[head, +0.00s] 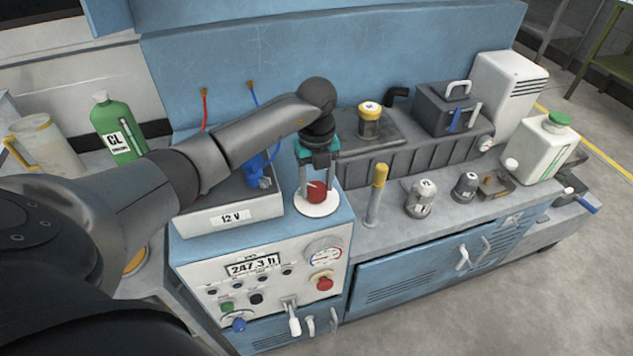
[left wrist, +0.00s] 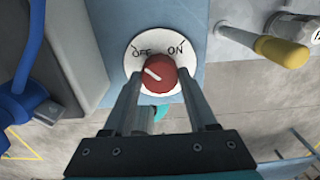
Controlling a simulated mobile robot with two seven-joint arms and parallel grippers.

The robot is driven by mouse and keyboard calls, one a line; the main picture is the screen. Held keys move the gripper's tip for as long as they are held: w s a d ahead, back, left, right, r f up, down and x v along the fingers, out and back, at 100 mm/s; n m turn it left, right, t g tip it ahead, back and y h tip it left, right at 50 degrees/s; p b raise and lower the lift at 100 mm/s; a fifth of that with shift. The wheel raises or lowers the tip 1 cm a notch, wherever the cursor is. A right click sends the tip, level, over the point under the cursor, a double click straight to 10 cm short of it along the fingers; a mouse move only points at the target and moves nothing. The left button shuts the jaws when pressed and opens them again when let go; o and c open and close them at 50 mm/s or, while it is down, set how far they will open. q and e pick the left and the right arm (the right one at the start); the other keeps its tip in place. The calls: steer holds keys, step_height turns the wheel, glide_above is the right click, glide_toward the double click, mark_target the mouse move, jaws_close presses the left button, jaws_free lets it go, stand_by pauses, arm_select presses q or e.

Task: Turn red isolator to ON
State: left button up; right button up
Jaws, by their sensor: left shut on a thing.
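The red isolator knob (head: 316,193) sits on a round white plate (head: 318,208) on top of the blue control cabinet. In the left wrist view the knob (left wrist: 160,76) stands between the fingertips, and the plate (left wrist: 136,62) carries the words OFF at left and ON at right. The white mark on the knob slants up and left, to the OFF side. My left gripper (head: 317,186) points down over the knob and is shut on it; its fingers (left wrist: 158,86) lie on either side. My right gripper is not in view.
A yellow-topped post (head: 378,185) stands to the right. The cabinet front has a red button (head: 323,284) and a gauge (head: 324,253). A green bottle (head: 118,130) stands behind my arm.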

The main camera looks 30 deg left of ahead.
arm_select(q)
steer(key=c, duration=0.5)
steer(key=shift+m, duration=0.4)
steer(key=m, duration=0.3)
steer(key=shift+a, duration=0.1)
steer(key=m, duration=0.2)
steer(key=shift+m+b, duration=0.3)
steer(key=m+b, duration=0.1)
steer(key=m, duration=0.4)
steer(key=m+b, duration=0.1)
steer(key=m, duration=0.5)
steer(key=shift+r, duration=0.1)
steer(key=shift+m, duration=0.5)
